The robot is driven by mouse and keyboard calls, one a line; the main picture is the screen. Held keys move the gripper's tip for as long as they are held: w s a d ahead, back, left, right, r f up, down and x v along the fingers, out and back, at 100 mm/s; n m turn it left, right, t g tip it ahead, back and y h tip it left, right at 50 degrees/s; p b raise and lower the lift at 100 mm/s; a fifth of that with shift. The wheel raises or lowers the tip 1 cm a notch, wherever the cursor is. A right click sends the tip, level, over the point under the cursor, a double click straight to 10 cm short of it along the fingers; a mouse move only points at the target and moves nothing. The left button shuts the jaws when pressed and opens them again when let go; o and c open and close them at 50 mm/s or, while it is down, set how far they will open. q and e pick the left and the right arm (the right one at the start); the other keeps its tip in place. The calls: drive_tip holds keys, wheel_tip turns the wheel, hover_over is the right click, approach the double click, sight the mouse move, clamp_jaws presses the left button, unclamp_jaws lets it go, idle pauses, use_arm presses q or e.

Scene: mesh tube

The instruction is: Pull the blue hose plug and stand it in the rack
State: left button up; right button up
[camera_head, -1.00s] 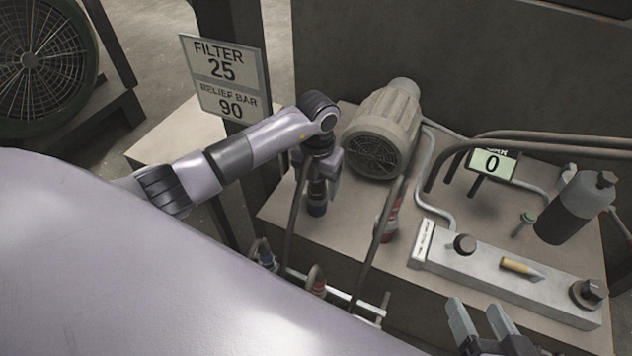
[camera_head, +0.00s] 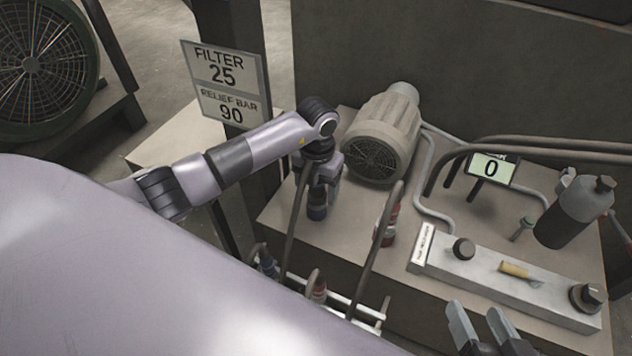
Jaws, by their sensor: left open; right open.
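Another blue fitting (camera_head: 268,266) shows low at the bench front, partly hidden by my body. A pale rail rack (camera_head: 345,300) is at the front edge. My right gripper (camera_head: 484,325) is open and empty at the lower right.
A red hose plug (camera_head: 388,234) stands right of the blue one, and another red fitting (camera_head: 319,289) is at the rack. A motor (camera_head: 384,135) stands behind. A manifold block (camera_head: 505,283) with knobs and a dark bottle (camera_head: 575,212) are on the right. A display (camera_head: 492,168) reads 0.

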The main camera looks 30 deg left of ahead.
use_arm(q)
drive_tip(key=shift+s+f, duration=0.25)
drive_tip(key=shift+f, duration=0.05)
clamp_jaws()
idle(0.3)
drive_tip(key=shift+r+p, duration=0.15)
drive_tip(key=shift+p, duration=0.15)
drive_tip(key=shift+w+r+p, duration=0.2)
drive_tip(key=shift+r+p, duration=2.45)
drive_tip(key=shift+r, duration=0.45)
